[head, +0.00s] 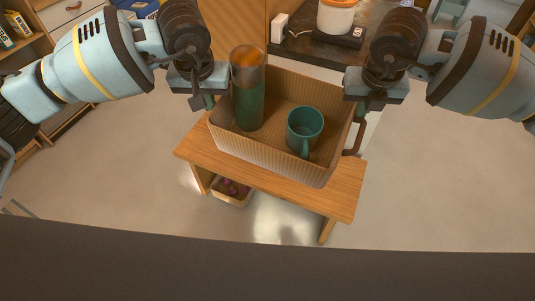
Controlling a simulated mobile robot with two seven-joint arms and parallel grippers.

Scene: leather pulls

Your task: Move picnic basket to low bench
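The picnic basket (270,158) is a tan, ribbed, open-topped box. It holds a tall dark green bottle with a brownish upper part (249,100) and a teal mug (305,126), both upright. The basket is over the low wooden bench (335,195), roughly in line with its front edge. I cannot tell whether its base touches the bench top. My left gripper (203,98) is at the basket's left end. My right gripper (365,106) is at the right end, by a brown loop handle (359,138). The left handle is hidden. Whether the fingers grip the handles is unclear.
A small bin with dark reddish items (230,190) is under the bench. Behind the basket is a dark counter (310,48) with an orange and white appliance (337,14). Shelves and drawers are at the left. The floor in front and right is clear.

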